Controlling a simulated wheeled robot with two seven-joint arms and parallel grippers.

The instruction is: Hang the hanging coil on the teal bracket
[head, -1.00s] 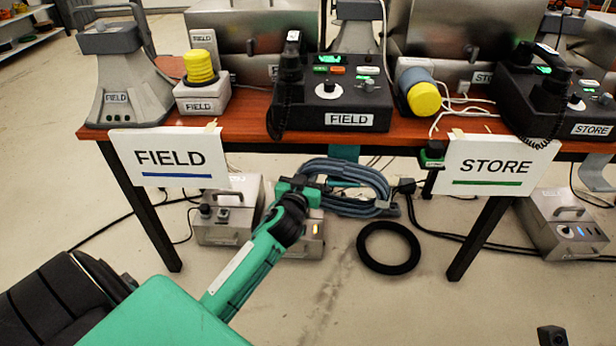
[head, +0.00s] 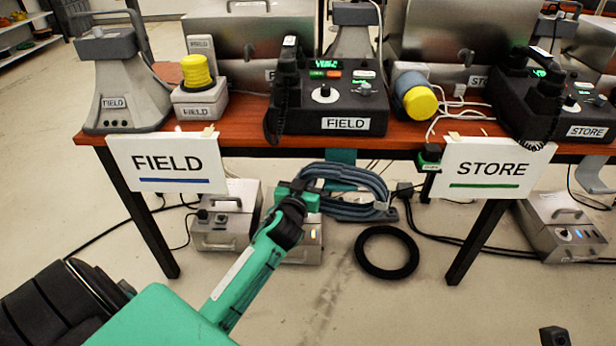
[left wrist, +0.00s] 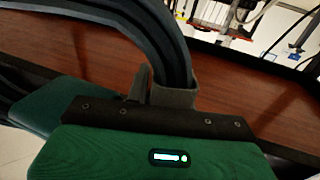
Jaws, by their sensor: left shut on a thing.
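The hanging coil (head: 352,208), a bundle of blue-grey loops, is below the front edge of the table. Its loops also fill the upper left of the left wrist view (left wrist: 158,35), with a grey band (left wrist: 174,97) around them at the jaws. My left gripper (head: 297,188) is shut on the coil's left side. The teal bracket (head: 342,156) shows as a small piece under the table edge, just above the coil; its lower part is hidden behind the loops. I cannot tell whether the coil touches it. A dark tip, probably my right gripper (head: 553,337), shows at the bottom right.
The wooden table (head: 240,133) carries desk phones and boxes. FIELD (head: 167,165) and STORE (head: 493,170) signs hang at its front. A black ring (head: 387,252) lies on the floor. Metal boxes (head: 222,228) and cables are under the table.

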